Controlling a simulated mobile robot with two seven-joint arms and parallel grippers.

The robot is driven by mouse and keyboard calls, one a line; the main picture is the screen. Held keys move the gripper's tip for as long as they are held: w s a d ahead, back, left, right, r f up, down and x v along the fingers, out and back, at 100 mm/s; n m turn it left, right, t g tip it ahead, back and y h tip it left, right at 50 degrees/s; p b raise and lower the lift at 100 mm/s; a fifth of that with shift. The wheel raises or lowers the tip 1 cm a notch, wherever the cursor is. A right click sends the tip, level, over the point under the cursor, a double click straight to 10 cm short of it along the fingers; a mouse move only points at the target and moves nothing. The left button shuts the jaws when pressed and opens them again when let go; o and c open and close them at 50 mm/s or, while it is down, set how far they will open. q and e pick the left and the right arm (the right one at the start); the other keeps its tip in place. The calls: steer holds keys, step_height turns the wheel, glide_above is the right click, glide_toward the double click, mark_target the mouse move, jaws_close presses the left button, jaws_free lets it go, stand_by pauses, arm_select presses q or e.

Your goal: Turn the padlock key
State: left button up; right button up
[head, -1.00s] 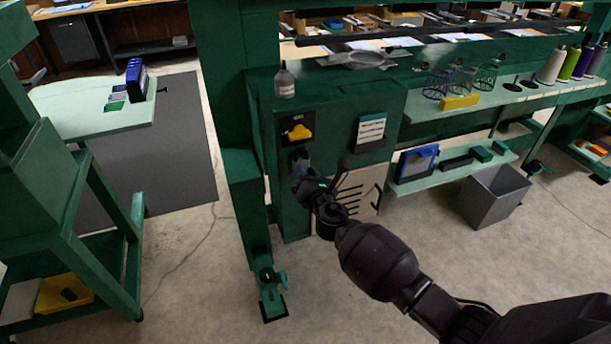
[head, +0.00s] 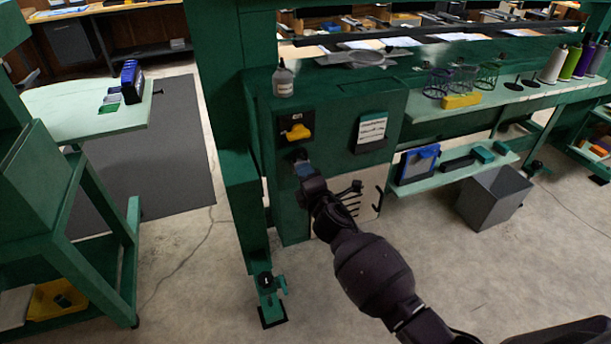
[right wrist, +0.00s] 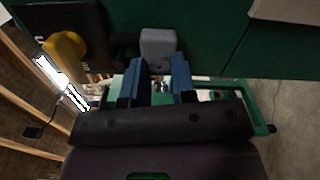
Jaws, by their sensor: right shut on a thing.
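The grey padlock (right wrist: 158,45) hangs on the green cabinet's front, on a dark fitting below the yellow rotary switch (head: 297,132). My right gripper (head: 303,169) is at the padlock in the head view. In the right wrist view its two blue fingers (right wrist: 160,68) reach up to the padlock's near end, one on each side. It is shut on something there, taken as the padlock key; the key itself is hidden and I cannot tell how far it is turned. My left gripper is not in view.
The green cabinet (head: 345,95) has a paper holder (head: 371,131) right of the switch and a bottle (head: 283,80) on top. A light panel with black hooks (head: 350,200) is beside my right arm. A grey bin (head: 494,197) stands right. The floor in front is clear.

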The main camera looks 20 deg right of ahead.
steer(key=shift+m, duration=0.6)
steer(key=o, duration=0.9)
steer(key=shift+o, duration=0.2)
steer(key=s+p, duration=0.1)
steer(key=s, duration=0.9)
steer(key=shift+s+d, duration=0.15)
steer(key=shift+s, duration=0.25)
steer(key=shift+m, duration=0.3)
